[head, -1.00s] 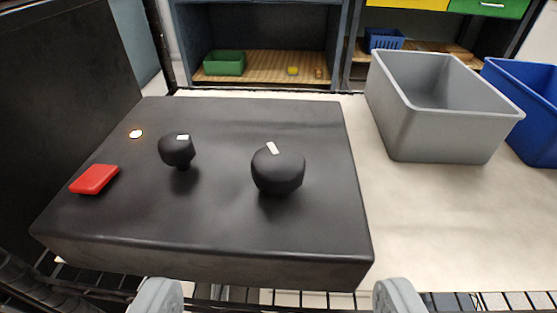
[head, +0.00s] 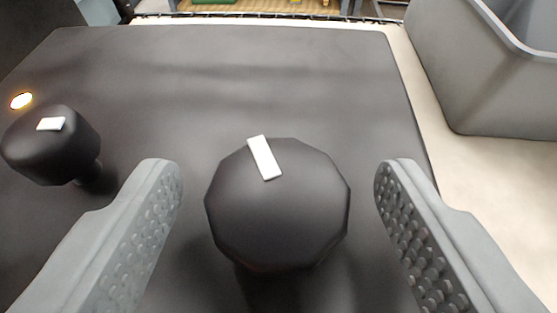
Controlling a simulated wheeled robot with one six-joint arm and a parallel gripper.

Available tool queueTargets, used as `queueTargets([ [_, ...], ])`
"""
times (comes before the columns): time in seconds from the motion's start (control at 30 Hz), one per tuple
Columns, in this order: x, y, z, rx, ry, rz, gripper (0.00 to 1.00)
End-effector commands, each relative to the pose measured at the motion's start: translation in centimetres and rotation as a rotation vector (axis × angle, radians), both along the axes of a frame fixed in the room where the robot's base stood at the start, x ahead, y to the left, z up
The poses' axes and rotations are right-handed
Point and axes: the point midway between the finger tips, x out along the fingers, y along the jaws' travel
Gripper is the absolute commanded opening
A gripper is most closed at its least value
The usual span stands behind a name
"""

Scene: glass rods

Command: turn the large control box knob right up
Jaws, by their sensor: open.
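The large knob (head: 279,208) is a black, many-sided knob on the black control box (head: 240,75). A white marker strip (head: 264,158) on its top points away from me and tilts a little to the left. My gripper (head: 279,185) is open, with one grey, studded finger on each side of the large knob. Gaps show between both fingers and the knob, so neither appears to touch it. The small knob (head: 50,148), also black with a white mark, stands on the box at the left.
A glowing round light (head: 21,100) is on the box at the far left, beyond the small knob. A grey bin (head: 500,95) stands right of the box on a pale surface. My left finger is fairly near the small knob.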

Motion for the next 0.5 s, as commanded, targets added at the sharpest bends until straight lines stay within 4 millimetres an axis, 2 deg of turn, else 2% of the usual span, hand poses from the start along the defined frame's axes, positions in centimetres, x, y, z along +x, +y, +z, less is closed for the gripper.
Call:
queueTargets([
  [0.27,0.14,0.02,-0.03,0.0,0.0,0.001,0.64],
  [0.37,0.13,0.02,-0.03,0.0,0.0,0.001,0.49],
  [0.5,0.12,0.03,-0.03,0.0,0.0,0.001,0.21],
])
